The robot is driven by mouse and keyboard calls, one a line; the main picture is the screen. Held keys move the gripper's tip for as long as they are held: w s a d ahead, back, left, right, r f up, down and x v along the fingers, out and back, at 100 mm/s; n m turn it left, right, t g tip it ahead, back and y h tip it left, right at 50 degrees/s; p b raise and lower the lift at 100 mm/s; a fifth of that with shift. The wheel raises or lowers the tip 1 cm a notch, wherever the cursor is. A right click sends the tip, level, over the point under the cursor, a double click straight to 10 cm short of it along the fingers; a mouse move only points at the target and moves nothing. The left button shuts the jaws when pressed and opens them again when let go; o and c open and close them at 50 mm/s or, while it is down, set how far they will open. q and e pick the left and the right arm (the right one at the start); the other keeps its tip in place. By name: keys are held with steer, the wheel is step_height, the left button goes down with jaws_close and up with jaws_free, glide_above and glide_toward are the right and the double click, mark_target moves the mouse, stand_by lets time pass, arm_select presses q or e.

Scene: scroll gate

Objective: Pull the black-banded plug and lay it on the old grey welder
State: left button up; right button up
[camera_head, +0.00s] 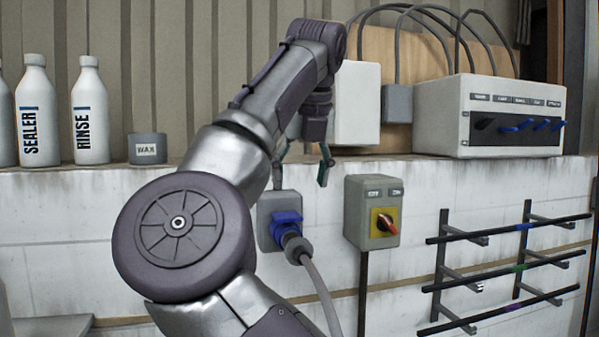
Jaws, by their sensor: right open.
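A grey plug (297,250) sits in a blue socket (285,222) on a grey wall box, with a grey cable hanging down from it. I cannot make out a black band on the plug. My right gripper (301,176) points downward just above the socket box, its two fingers spread apart with nothing between them. It looks clear of the plug. My right arm covers part of the wall left of the socket. No welder can be made out in this view. My left gripper is not in view.
A switch box (373,213) with a red knob on yellow is right of the socket. A rack of dark rods (490,230) projects at the right. On the ledge stand a white panel with blue levers (488,112), bottles (90,110) and a WAX tin (148,148).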

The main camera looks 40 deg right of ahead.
mark_target(294, 234)
steer(key=x, duration=0.3)
steer(key=shift+s+a+f+p, duration=0.1)
steer(key=shift+a+f+p, duration=0.25)
steer(key=shift+f, duration=0.15)
steer(key=p+x, duration=0.1)
steer(key=x, duration=0.6)
steer(key=shift+w+d+f+p, duration=0.2)
steer(key=shift+w+d+p, duration=0.1)
steer(key=shift+p, duration=0.1)
steer(key=shift+x, duration=0.9)
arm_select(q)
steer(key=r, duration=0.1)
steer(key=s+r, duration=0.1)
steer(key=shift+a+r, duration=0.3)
